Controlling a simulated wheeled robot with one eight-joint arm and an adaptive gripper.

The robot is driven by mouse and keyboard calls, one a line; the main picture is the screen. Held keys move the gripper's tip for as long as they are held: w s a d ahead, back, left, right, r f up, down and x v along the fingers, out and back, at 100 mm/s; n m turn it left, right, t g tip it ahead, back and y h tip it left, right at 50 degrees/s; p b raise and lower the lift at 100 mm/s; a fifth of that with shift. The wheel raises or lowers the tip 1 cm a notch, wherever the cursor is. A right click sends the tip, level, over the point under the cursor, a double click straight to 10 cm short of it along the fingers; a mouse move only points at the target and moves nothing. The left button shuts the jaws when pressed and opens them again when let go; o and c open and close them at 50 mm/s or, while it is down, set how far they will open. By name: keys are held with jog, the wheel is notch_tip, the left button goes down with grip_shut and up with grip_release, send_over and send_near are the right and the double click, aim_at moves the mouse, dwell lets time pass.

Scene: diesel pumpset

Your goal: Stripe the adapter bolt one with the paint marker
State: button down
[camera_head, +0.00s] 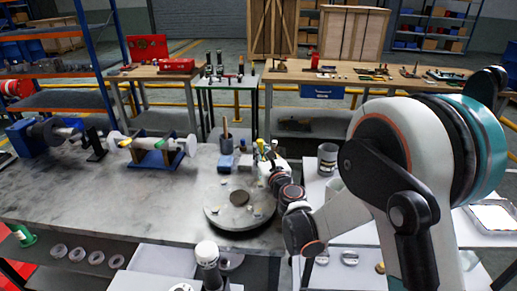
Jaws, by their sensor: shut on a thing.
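My arm reaches in from the right, and my gripper (272,168) is small at its end, over the back right of a round metal disc (228,215). The gripper is shut on a slim thing, taken to be the paint marker; fingers and marker are hard to make out against the yellow and white items behind. The disc lies flat on the grey bench, with a dark round centre and several small pale pieces on its face. I cannot tell which of these, if any, is adapter bolt one, nor whether the marker touches anything.
A blue holder with an upright handle (226,146) stands behind the disc. A shaft assembly on blue stands (158,158) occupies the bench's back left. A grey cup (327,158) stands on the white surface at right. A white-capped cylinder (207,254) rises at the front. The bench's left middle is clear.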

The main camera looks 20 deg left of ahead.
jog(key=shift+s+d, duration=0.1)
jog(key=shift+f+b, duration=0.2)
jog(key=shift+b, duration=0.25)
notch_tip(320, 180, down, 4)
jog(key=b, duration=0.4)
jog(key=shift+f, duration=0.1)
dwell(0.5)
jog(key=shift+f, duration=0.15)
dwell(0.5)
jog(key=shift+b, duration=0.35)
dwell(0.5)
dwell(1.0)
jog(key=shift+r, duration=0.25)
